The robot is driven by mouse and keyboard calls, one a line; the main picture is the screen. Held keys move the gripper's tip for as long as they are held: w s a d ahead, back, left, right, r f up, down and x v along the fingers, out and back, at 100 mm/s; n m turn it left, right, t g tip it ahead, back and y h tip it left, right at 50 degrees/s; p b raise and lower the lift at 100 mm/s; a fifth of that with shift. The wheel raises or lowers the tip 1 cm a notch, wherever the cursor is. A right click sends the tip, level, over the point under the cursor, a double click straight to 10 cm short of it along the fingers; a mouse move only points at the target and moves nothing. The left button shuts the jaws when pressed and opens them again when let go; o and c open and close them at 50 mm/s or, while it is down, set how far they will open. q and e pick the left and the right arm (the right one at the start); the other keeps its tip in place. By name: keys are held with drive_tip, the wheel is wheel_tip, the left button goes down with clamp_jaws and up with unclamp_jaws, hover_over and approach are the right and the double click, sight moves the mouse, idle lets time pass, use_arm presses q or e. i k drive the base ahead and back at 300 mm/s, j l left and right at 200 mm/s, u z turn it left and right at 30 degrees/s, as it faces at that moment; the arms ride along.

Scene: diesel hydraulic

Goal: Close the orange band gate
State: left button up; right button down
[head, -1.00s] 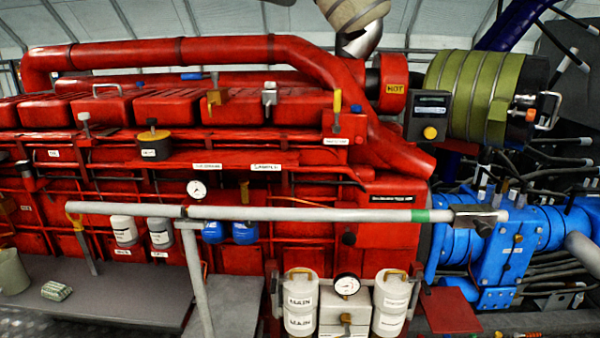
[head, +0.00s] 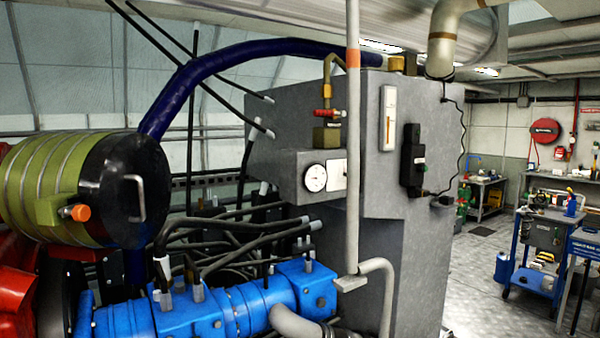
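A pale grey pole with an orange band (head: 353,59) stands upright in front of the grey cabinet. It fits the orange band gate. Its lower end meets a flat bracket (head: 351,283) beside a bent grey rail (head: 386,290). The top of the pole runs out of the picture. Neither of my grippers is in view.
The grey cabinet (head: 400,240) with a gauge (head: 315,177) stands behind the pole. Blue machinery (head: 240,308) and a green ribbed cylinder (head: 45,185) are at the left. Open floor (head: 490,260) and a blue cart (head: 540,250) are at the right.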

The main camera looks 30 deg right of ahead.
sight(352, 62)
drive_tip(key=k+l+z, duration=0.15)
drive_tip(key=l, duration=0.45)
drive_tip(key=l+z, duration=0.15)
drive_tip(key=l, duration=0.4)
drive_tip(key=k+l+z, duration=0.15)
drive_tip(key=l, duration=0.45)
drive_tip(key=i+l+z, duration=0.15)
drive_tip(key=i+l, duration=0.15)
drive_tip(key=i+l+z, duration=0.15)
drive_tip(key=i+l, duration=0.15)
drive_tip(key=l, duration=0.2)
